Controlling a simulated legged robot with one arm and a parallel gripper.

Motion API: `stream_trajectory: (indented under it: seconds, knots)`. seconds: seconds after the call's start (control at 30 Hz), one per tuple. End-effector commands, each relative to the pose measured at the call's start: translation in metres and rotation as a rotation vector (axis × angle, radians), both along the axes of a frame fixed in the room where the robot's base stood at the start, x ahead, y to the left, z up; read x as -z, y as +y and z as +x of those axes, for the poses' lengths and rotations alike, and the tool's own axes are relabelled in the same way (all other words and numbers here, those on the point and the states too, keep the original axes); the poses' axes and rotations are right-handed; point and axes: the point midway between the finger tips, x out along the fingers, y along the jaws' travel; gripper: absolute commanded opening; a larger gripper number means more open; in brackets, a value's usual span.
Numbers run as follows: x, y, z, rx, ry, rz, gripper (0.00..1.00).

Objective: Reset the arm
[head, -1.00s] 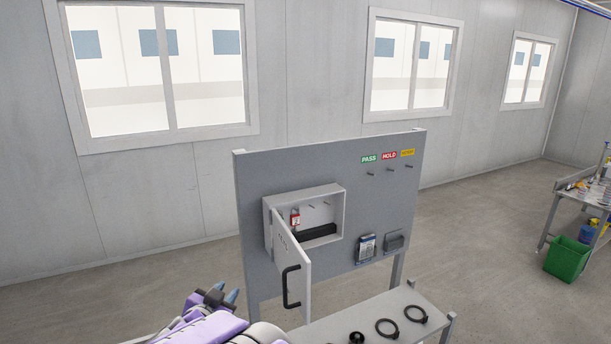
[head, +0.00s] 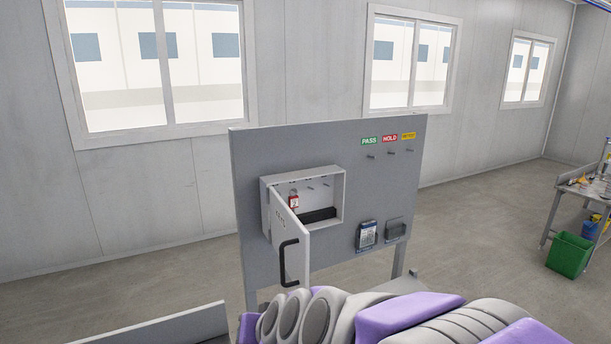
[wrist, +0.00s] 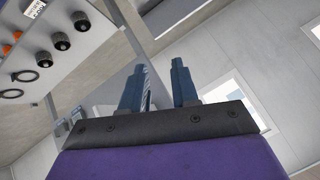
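My gripper (wrist: 158,84) shows in the wrist view with its two blue-grey fingers apart and nothing between them. In the head view my purple and grey arm (head: 390,318) lies across the bottom of the picture, in front of the panel's bench, and the gripper itself is out of sight there. The grey panel (head: 375,195) stands ahead with a wall box (head: 339,187) whose door (head: 287,245) hangs open. A red tag or padlock (head: 293,200) hangs inside the box.
PASS (head: 370,141) and HOLD (head: 390,138) labels sit above pegs on the panel. A green bin (head: 569,254) and a workbench (head: 575,190) stand at the right.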

Motion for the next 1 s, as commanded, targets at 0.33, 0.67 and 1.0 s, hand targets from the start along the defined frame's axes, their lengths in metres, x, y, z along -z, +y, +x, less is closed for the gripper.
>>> stream_trajectory:
  seconds: [0.33,0.67,1.0]
  knots:
    - [0.065,-0.103,-0.111,-0.048,0.302,-0.200,0.29]
    - [0.107,-0.197,-0.224,0.017,0.607,-0.387,0.29]
    - [0.118,-0.238,-0.285,0.081,0.774,-0.474,0.29]
